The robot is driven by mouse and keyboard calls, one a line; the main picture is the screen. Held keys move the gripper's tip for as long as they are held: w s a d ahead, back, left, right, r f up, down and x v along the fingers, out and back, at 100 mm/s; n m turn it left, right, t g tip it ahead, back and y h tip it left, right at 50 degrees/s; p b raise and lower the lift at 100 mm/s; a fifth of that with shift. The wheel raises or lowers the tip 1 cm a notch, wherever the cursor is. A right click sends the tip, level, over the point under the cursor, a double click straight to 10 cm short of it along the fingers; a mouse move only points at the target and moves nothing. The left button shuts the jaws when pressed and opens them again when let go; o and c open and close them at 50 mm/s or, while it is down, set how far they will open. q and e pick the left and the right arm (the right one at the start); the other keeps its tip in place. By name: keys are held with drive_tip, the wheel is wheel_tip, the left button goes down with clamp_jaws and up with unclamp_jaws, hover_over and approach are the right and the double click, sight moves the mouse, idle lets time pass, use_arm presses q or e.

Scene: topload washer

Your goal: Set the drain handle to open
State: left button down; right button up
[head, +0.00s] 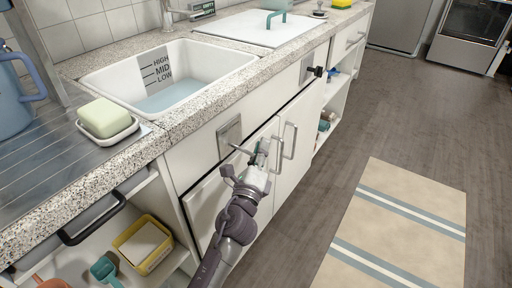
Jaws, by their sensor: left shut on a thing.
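The white basin (215,58) is set in the granite counter and holds pale blue water. A grey strip (155,68) on its inner wall reads HIGH, MID and LOW; the water surface meets the wall near LOW. Below the basin, a square metal plate (229,137) sits on the cabinet front. The drain handle (240,149), a thin metal lever, sticks out from it toward the right. My left gripper (259,153) is shut on the lever's outer end, which its fingers partly hide. My right gripper is not in view.
Two vertical cabinet door handles (289,140) stand close to the right of my left gripper. A black knob (316,71) sits farther along the front. A soap bar (104,117) rests in a dish on the counter. A striped rug (405,225) lies on clear floor.

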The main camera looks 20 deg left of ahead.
use_arm(q)
drive_tip(key=shift+s+f, duration=0.1)
drive_tip(key=shift+f, duration=0.1)
drive_tip(key=c, duration=1.5)
unclamp_jaws()
drive_tip(key=shift+d, duration=0.1)
drive_tip(key=o, duration=0.4)
drive_tip(key=shift+s+r, duration=0.15)
drive_tip(key=shift+r, duration=0.05)
drive_tip(key=shift+c, duration=0.2)
drive_tip(key=shift+s+f, duration=0.15)
drive_tip(key=shift+s, duration=0.1)
drive_tip(key=r+v, duration=0.2)
drive_tip(key=v, duration=1)
drive_tip(key=shift+s+r, duration=0.25)
drive_tip(key=shift+s, duration=0.2)
